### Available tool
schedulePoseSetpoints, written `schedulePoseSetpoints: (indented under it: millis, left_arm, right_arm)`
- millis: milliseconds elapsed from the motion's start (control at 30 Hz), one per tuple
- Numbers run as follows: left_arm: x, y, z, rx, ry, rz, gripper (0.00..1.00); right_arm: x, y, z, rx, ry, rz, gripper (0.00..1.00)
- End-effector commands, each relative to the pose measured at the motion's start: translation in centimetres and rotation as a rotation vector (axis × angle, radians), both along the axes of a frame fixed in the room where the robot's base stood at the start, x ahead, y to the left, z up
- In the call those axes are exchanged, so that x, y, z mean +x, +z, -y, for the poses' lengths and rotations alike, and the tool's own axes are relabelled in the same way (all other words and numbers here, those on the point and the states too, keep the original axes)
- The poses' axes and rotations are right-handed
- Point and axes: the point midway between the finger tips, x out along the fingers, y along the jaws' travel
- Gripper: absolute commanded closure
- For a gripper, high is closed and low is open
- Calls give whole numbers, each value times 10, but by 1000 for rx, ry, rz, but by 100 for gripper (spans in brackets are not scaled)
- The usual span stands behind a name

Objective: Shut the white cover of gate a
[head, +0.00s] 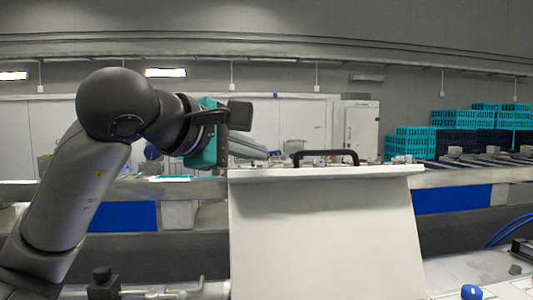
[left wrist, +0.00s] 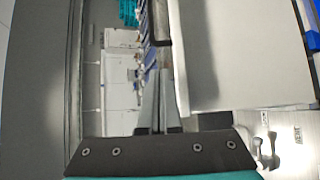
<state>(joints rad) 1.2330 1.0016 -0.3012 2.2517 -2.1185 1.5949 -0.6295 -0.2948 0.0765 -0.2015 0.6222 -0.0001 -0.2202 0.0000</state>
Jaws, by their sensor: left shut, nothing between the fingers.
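The white cover (head: 325,230) stands raised in the middle of the head view, its broad face towards me and leaning slightly. A black handle (head: 325,153) shows at its top edge. In the left wrist view the cover (left wrist: 245,55) fills the upper right, with part of the dark handle (left wrist: 162,22) along its edge. My left gripper (head: 260,151) is at the cover's upper left corner, its fingers shut and empty. In the left wrist view the fingers (left wrist: 158,100) point along the cover's edge; whether they touch it I cannot tell. My right gripper is out of view.
Behind the cover runs a conveyor line with a blue panel (head: 452,199) on its side. Teal crates (head: 410,143) are stacked at the back right. A blue knob (head: 471,292) sits on the pale surface at lower right.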

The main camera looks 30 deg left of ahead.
Motion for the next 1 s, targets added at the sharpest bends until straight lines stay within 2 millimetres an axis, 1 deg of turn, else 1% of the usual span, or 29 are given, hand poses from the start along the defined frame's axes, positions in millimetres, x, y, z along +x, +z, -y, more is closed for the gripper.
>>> schedulePoseSetpoints:
  millis: [100,200,400,500,667,1000]
  left_arm:
    - [19,-6,3,-2,-1,-7,100]
    - [37,-11,6,-3,-2,-8,100]
    - [68,-21,10,-3,0,-6,100]
    - [78,-24,12,-2,-2,-5,100]
    - [85,-27,12,-1,-1,-4,100]
    - [86,-27,12,0,0,-2,100]
  right_arm:
    - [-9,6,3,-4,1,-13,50]
    - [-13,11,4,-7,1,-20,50]
    - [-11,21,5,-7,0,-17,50]
    - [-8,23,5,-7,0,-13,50]
    - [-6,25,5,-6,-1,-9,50]
    - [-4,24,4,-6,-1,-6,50]
